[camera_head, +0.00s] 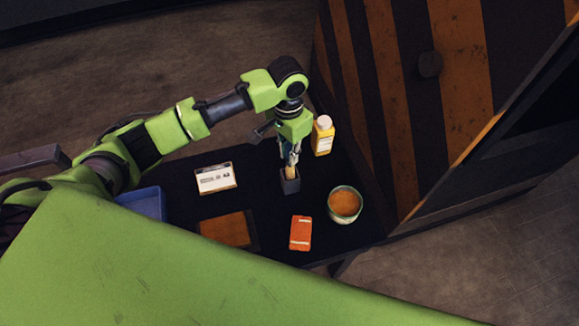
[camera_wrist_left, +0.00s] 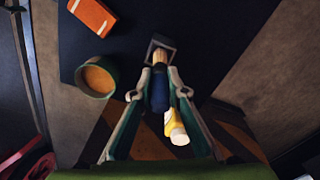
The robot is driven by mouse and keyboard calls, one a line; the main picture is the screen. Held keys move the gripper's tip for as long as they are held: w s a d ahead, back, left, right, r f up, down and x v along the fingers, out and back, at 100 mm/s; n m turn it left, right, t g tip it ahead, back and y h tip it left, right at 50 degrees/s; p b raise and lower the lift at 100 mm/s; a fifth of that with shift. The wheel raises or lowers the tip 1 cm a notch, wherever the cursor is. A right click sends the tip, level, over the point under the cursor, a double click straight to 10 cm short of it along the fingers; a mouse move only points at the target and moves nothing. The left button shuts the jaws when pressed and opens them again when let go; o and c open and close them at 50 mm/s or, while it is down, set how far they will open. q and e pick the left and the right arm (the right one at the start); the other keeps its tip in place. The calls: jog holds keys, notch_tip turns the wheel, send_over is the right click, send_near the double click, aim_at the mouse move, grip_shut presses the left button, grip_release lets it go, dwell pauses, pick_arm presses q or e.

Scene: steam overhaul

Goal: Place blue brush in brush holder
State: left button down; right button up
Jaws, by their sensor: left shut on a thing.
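My left gripper (camera_head: 291,153) is shut on the blue brush (camera_wrist_left: 158,92) and points down over the table. In the left wrist view the brush's blue handle lies between the two fingers, and its pale end reaches the mouth of the dark square brush holder (camera_wrist_left: 160,46). In the head view the brush holder (camera_head: 290,185) stands upright on the dark table, directly below the gripper, with the brush's pale part at its opening. How deep the brush sits in it I cannot tell. My right gripper is not in view.
A yellow bottle (camera_head: 323,135) with a white cap stands close right of the gripper. A bowl of orange stuff (camera_head: 344,205) and a red box (camera_head: 300,233) are nearer. A white labelled box (camera_head: 215,178), brown pad (camera_head: 226,229) and blue tray (camera_head: 145,202) lie left. A striped panel (camera_head: 385,100) rises behind.

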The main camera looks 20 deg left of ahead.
aim_at(289, 145)
pick_arm(q)
jog(key=shift+f, duration=2.5)
jog(key=c, duration=2)
grip_release()
jog(key=shift+f, duration=0.1)
notch_tip(289, 145, up, 12)
jog(key=shift+r, duration=0.15)
jog(key=shift+s, duration=0.1)
